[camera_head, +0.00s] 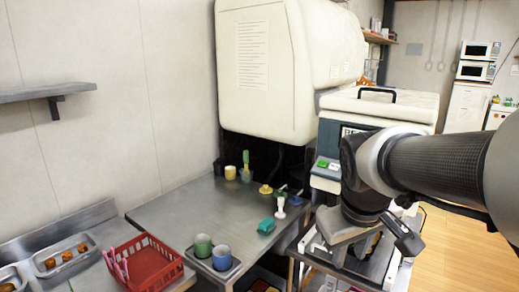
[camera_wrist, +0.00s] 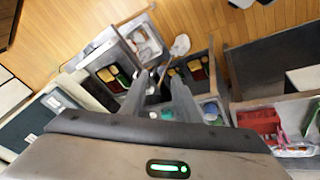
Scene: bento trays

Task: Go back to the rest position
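My gripper (camera_wrist: 159,76) shows in the wrist view with its two fingers apart and nothing held between them. In the head view my arm comes in from the right, with its wrist end hanging over a cart-like stand to the right of the steel table (camera_head: 165,215). The fingertips are hard to make out there. In the wrist view, trays with dark, yellow and red contents lie below and beyond the fingers, one on the left (camera_wrist: 113,76) and one on the right (camera_wrist: 193,70).
A red basket (camera_head: 150,262), a green cup (camera_head: 203,245) and a blue cup (camera_head: 222,257) stand at the table's front. A teal item (camera_head: 266,226) lies near its right edge. A large cream machine (camera_head: 270,70) stands behind. Wooden floor (camera_head: 450,245) is open at right.

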